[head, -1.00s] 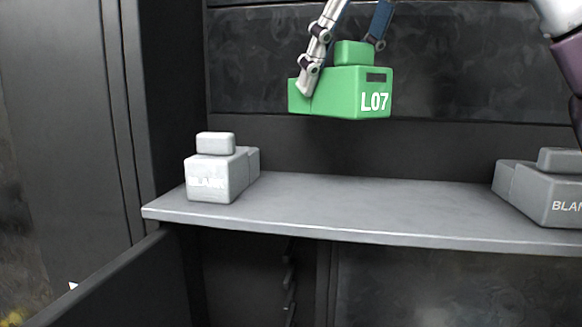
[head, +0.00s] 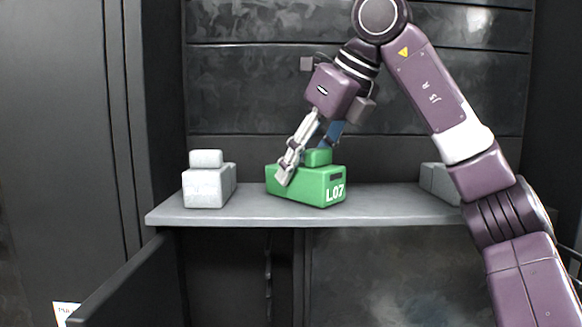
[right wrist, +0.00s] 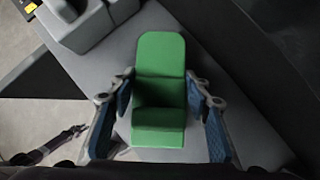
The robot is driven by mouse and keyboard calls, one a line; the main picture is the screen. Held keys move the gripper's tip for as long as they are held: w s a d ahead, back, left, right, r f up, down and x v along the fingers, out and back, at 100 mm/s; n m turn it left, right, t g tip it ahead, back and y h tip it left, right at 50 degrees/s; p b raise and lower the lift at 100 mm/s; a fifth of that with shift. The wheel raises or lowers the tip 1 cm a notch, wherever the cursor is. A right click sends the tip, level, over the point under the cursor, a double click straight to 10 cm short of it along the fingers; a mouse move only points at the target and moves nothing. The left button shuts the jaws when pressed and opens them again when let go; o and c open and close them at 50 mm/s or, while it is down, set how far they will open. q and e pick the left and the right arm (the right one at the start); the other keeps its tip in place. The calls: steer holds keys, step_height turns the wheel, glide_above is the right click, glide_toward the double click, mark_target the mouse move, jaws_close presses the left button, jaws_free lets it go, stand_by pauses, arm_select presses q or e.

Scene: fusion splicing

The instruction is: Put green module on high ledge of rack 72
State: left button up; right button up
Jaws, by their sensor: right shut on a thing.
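The green module (head: 312,186), marked L07, is at the grey ledge (head: 240,212) of the dark rack, between two grey modules. Its base looks level with the ledge top; I cannot tell for sure whether it touches. My right gripper (head: 302,164) is shut on the module from above. In the right wrist view the green module (right wrist: 160,85) lies between the two fingers (right wrist: 160,105), over the grey ledge surface (right wrist: 105,58). My left gripper is not clearly in view. No rack number is readable.
A grey module (head: 206,188) stands left of the green one, with a gap between. Another grey module (head: 437,183) stands at the right, partly hidden by my right arm. A dark panel (head: 130,278) juts forward at lower left.

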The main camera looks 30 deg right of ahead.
steer(key=shift+a+r, duration=0.1)
steer(key=shift+a, duration=0.1)
steer(key=shift+w+d+f, duration=0.1)
steer(key=shift+d+f, duration=0.2)
steer(key=shift+d, duration=0.15)
steer(key=o, duration=1.3)
steer(key=shift+d, duration=0.35)
steer(key=shift+o, duration=0.2)
steer(key=shift+a+r, duration=0.1)
steer(key=shift+a, duration=0.3)
steer(key=shift+r, duration=0.2)
steer(key=shift+s+d+r, duration=0.2)
steer(key=shift+s+r, duration=0.05)
steer(key=shift+r, duration=0.1)
steer(key=v, duration=1.1)
steer(key=shift+a, duration=0.1)
steer(key=shift+f, duration=0.15)
